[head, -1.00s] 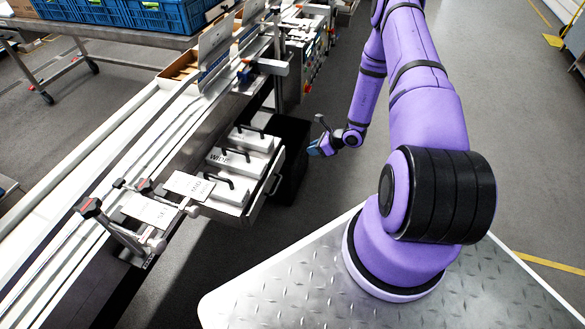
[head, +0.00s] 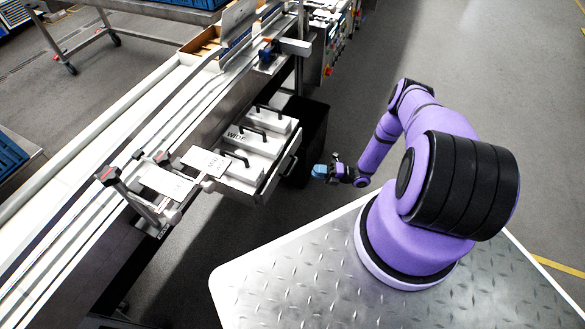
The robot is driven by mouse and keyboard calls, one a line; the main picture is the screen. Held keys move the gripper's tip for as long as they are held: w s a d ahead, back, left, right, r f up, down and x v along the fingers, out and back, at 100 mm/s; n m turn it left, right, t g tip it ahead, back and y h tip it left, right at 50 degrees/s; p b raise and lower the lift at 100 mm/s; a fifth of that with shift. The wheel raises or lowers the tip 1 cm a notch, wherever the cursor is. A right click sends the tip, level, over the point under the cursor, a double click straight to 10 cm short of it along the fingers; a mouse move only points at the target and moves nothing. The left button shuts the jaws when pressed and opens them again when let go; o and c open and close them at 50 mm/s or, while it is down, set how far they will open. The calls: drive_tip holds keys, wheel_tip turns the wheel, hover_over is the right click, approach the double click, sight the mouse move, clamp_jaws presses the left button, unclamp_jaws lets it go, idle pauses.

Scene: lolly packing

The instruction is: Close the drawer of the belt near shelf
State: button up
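The drawer (head: 262,187) stands pulled out from under the belt (head: 150,120), in the middle of the head view. It holds several white blocks with black handles, one marked "WIDE" (head: 236,134). A bar handle runs along its front panel on the right side. My gripper (head: 319,171), with blue fingertips, is to the right of the drawer front, apart from it and pointing left towards it. The gripper is small in the picture, and I cannot tell whether its fingers are open or shut.
Clamps with red-and-black knobs (head: 108,174) stick out at the belt's near edge, left of the drawer. A dark box (head: 306,130) stands behind the drawer. A cart with blue crates (head: 185,3) is at the top left. The floor right of my arm is clear.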

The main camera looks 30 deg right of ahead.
sight(292, 168)
drive_tip(key=x, duration=1)
drive_tip(key=shift+a, duration=0.15)
drive_tip(key=shift+c, duration=0.4)
clamp_jaws()
